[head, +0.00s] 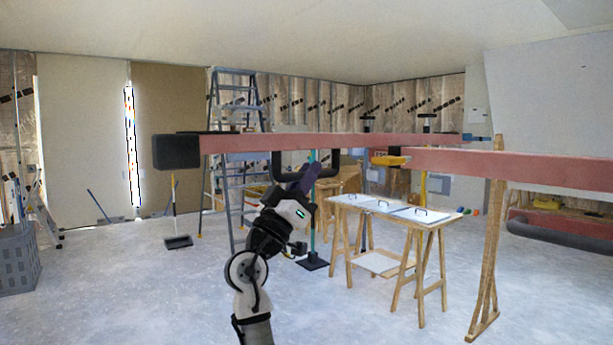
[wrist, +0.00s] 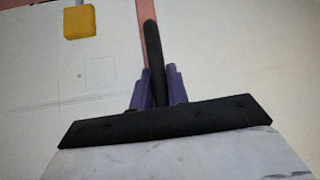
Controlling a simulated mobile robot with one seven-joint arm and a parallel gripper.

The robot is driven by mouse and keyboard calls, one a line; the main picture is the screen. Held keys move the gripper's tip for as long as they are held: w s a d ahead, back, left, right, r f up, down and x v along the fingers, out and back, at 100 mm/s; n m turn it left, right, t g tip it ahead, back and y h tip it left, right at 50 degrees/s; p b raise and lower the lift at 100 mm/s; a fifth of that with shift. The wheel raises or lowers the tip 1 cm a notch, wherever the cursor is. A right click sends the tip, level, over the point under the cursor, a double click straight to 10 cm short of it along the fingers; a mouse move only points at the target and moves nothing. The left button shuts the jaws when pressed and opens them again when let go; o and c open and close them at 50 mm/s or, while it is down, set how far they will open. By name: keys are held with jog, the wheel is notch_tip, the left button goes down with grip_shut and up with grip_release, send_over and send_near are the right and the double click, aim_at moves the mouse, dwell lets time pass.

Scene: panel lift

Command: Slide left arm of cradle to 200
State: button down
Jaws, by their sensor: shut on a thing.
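The cradle's long red arm (head: 250,143) runs across the head view at the left, with a black block (head: 176,151) on its left end. A black U-shaped handle (head: 336,166) hangs under this arm. My gripper (head: 304,178) has purple fingers and reaches up to the handle from below. In the wrist view the fingers of my gripper (wrist: 157,84) are shut on the black handle bar (wrist: 152,50), one on each side. A yellow piece (head: 390,160) sits to the right of the handle; a yellow block also shows in the wrist view (wrist: 79,22). No 200 mark is legible.
A second red beam (head: 520,168) extends right, near a wooden stand (head: 490,250). A trestle table (head: 345,203) with white panels stands right of my arm. A stepladder (head: 236,110) stands behind the left arm.

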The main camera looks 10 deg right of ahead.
jog(key=w+a+p, duration=0.2)
jog(key=w+a, duration=0.2)
jog(key=w, duration=0.6)
jog(key=w+a+p, duration=0.3)
jog(key=w+a, duration=0.1)
jog(key=w, duration=0.6)
jog(key=shift+w+a+p, duration=0.35)
jog(key=c, duration=1.4)
grip_release()
jog(key=shift+o, duration=0.2)
jog(key=b+v, duration=0.5)
jog(key=v, duration=0.8)
jog(key=shift+a+f, duration=0.2)
jog(key=shift+f, duration=0.1)
